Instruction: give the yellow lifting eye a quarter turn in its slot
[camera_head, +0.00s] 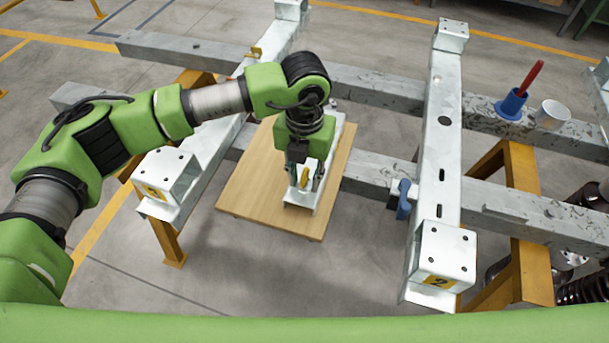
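A yellow lifting eye (305,177) stands at a pale metal bar (298,197) that lies on a wooden board (245,190). My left gripper (304,172) points down over the bar, with its fingertips around or right beside the lifting eye. The gripper body hides part of the eye and its slot, so I cannot tell whether the fingers touch it or which way the slot runs. Another small yellow piece (256,53) sits on the left frame beam, far from the gripper. My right gripper is not in view.
Galvanized frame beams (447,135) on yellow stands surround the board. A blue clamp-like part (403,199) is on the right beam's side. A blue holder (511,104) with a red-handled tool (531,77) and a white cup (552,114) stand at the right.

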